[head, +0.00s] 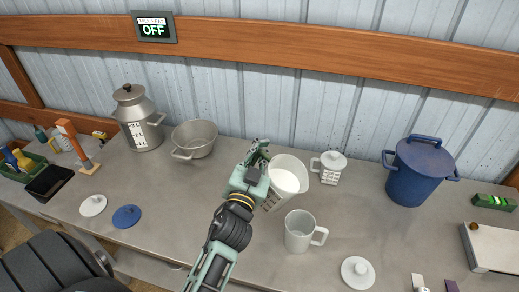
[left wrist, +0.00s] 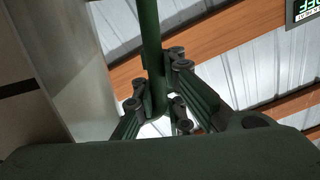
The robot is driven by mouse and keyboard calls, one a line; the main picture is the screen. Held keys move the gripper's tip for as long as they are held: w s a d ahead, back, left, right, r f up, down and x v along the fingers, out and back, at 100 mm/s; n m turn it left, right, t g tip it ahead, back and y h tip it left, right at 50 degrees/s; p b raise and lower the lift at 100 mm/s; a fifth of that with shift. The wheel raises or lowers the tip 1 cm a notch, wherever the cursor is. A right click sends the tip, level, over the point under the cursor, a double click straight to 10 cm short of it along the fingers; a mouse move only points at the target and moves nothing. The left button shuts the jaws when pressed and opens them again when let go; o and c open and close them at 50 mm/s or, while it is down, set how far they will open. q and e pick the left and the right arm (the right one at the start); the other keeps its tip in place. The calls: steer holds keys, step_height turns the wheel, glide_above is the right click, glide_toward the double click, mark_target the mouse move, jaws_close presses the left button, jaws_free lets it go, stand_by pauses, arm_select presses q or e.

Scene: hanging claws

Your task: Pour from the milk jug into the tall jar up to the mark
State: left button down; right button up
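A pale jug with white milk in it (head: 285,177) is at the middle of the bench, its open mouth leaning a little to the right. Measuring marks show low on its side. My left gripper (head: 258,152) is at its upper left. In the left wrist view the fingers (left wrist: 158,100) close around a green upright bar (left wrist: 150,40), which seems to be the jug's handle. A grey wall with a dark line (left wrist: 18,88) stands beside it. A pale, open, handled vessel (head: 299,234) stands in front of the jug; I cannot tell whether it is the tall jar. My right gripper is out of view.
A metal can with litre marks (head: 138,128) and a metal pot (head: 194,139) stand left. A lidded white jar (head: 330,169) and blue pot (head: 415,178) stand right. Loose lids lie on the bench (head: 93,205), (head: 126,216), (head: 358,272). A wall sign (head: 154,28) reads OFF.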

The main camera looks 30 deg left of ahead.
arm_select(q)
steer(key=shift+r, duration=0.25)
steer(key=shift+d+r+m+b, duration=0.15)
steer(key=shift+r+m+b, duration=0.05)
steer(key=shift+m+b, duration=0.15)
steer(key=shift+r+t, duration=0.2)
steer(key=shift+t, duration=0.1)
steer(key=shift+d+m, duration=0.1)
steer(key=shift+m, duration=0.25)
steer(key=shift+d+r+m+t+b, duration=0.15)
steer(key=shift+m+t+b, duration=0.15)
steer(key=shift+b, duration=0.2)
steer(key=shift+r, duration=0.15)
steer(key=shift+d+m, duration=0.15)
steer(key=shift+m, duration=0.15)
